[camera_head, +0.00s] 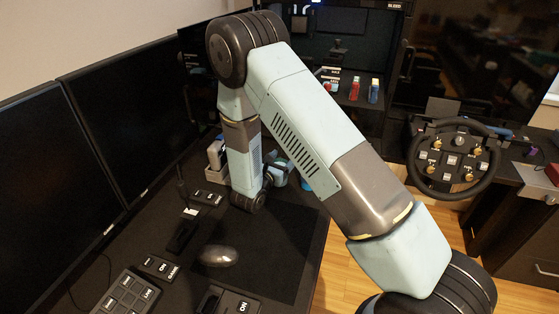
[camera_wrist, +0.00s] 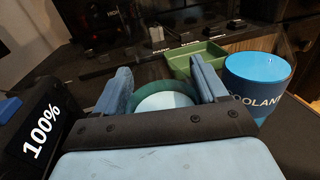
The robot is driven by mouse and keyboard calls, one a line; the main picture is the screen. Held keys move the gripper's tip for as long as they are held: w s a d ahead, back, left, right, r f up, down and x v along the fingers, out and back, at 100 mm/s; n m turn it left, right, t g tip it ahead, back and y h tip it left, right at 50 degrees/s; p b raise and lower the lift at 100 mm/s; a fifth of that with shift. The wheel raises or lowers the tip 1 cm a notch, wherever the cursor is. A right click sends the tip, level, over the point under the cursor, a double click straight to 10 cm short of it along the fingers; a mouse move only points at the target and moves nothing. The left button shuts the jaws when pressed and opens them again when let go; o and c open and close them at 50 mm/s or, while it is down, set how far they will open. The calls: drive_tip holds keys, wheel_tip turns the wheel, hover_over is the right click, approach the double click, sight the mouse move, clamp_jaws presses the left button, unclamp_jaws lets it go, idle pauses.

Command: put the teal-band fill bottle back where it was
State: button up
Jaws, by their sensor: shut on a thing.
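In the wrist view my gripper (camera_wrist: 163,88) is shut around a round container with a dark teal rim and a pale top (camera_wrist: 160,101), which I take for the teal-band fill bottle. Its lower part is hidden behind my gripper body. A blue cylinder marked "COOLANT" (camera_wrist: 257,75) stands just right of the right finger. In the head view my arm hides most of the gripper and the held bottle, so I cannot tell whether the bottle touches the surface.
A green tray (camera_wrist: 201,54) lies beyond the fingers, and a black "100%" box (camera_wrist: 40,125) is close at left. In the head view a mouse (camera_head: 217,256) lies on the desk, monitors (camera_head: 120,125) stand left and a steering wheel (camera_head: 454,158) is at right.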

drive_tip(key=o, duration=1.3)
drive_tip(key=shift+c, duration=0.2)
drive_tip(key=v, duration=1.2)
drive_tip(key=s+d+r+m+g+h, duration=0.1)
drive_tip(key=s+d+r+m+g, duration=0.2)
drive_tip(key=d+r+m+g, duration=0.6)
drive_tip(key=s+d+r+m+g+h, duration=0.1)
drive_tip(key=s+d+r+m+g, duration=0.25)
drive_tip(key=d+r+m, duration=0.6)
drive_tip(key=s+d+r+m+t+y, duration=0.1)
drive_tip(key=s+d+r+m+y, duration=0.2)
drive_tip(key=s+r+m+y, duration=0.2)
drive_tip(key=s+d+r+m+t+y, duration=0.1)
drive_tip(key=s+d+r+m+y, duration=0.3)
drive_tip(key=s+r, duration=0.7)
drive_tip(key=shift+s+d+m+t+y, duration=0.2)
drive_tip(key=shift+s+m+t+y, duration=0.15)
drive_tip(key=shift+s+m+y, duration=0.55)
drive_tip(key=shift+w, duration=0.2)
